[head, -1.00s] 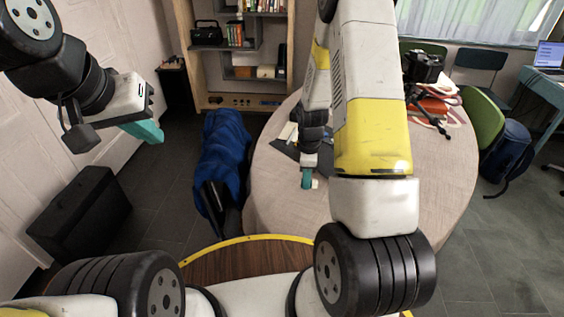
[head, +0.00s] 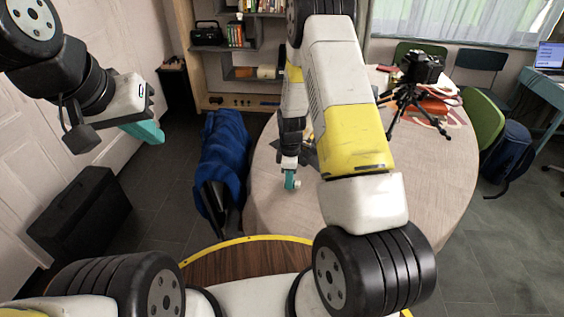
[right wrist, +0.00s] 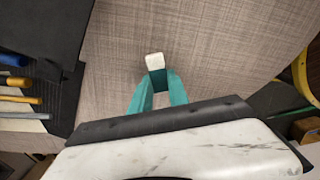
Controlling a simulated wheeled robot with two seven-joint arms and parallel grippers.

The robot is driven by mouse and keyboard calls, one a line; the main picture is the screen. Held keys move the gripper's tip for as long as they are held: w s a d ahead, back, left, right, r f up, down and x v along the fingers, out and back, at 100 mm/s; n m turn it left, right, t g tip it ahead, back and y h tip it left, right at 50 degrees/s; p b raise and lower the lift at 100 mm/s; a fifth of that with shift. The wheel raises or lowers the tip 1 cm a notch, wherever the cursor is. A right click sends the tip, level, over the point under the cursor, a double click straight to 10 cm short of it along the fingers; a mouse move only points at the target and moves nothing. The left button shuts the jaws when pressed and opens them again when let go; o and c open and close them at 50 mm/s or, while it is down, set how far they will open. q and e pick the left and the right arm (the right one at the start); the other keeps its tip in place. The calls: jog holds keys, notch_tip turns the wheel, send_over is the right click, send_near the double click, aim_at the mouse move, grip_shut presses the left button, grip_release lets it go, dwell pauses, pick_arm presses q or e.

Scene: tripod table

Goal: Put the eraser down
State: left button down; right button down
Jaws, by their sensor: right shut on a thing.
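The eraser is a small white block (right wrist: 154,62) at the tips of my right gripper's teal fingers (right wrist: 155,80) in the right wrist view. The fingers are shut on it. In the head view my right gripper (head: 291,181) points down over the left part of the round table (head: 270,213), with the eraser (head: 298,184) just showing beside the fingertips. I cannot tell whether the eraser touches the tabletop. My left gripper (head: 146,131) hangs over the floor at the left, away from the table; its finger gap is not clear.
A dark case (right wrist: 48,60) with pen-like tools lies at the left of the right wrist view. A black tripod (head: 412,97) and orange items stand at the table's far right. The cloth around the eraser is bare. A blue-draped thing (head: 222,160) stands left of the table.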

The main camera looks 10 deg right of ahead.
jog(key=c, duration=1.3)
grip_release()
jog(key=shift+f, duration=0.1)
jog(key=shift+o, duration=0.2)
jog(key=s+r+m+t+y, duration=0.1)
jog(key=s+r+m, duration=0.25)
jog(key=r, duration=1.15)
jog(key=s+r+m+t, duration=0.2)
jog(key=s+r+m, duration=0.15)
jog(key=r, duration=1.15)
jog(key=s+r+m+t, duration=0.1)
jog(key=s+r+m, duration=0.2)
jog(key=s+r, duration=0.2)
jog(key=s+a+r+m+t+y, duration=0.1)
jog(key=s+r+m, duration=0.3)
jog(key=s, duration=0.8)
jog(key=shift+s+a+r+t, duration=0.15)
jog(key=shift+s+r+t, duration=0.15)
jog(key=shift+r+t, duration=0.25)
jog(key=shift+f, duration=0.1)
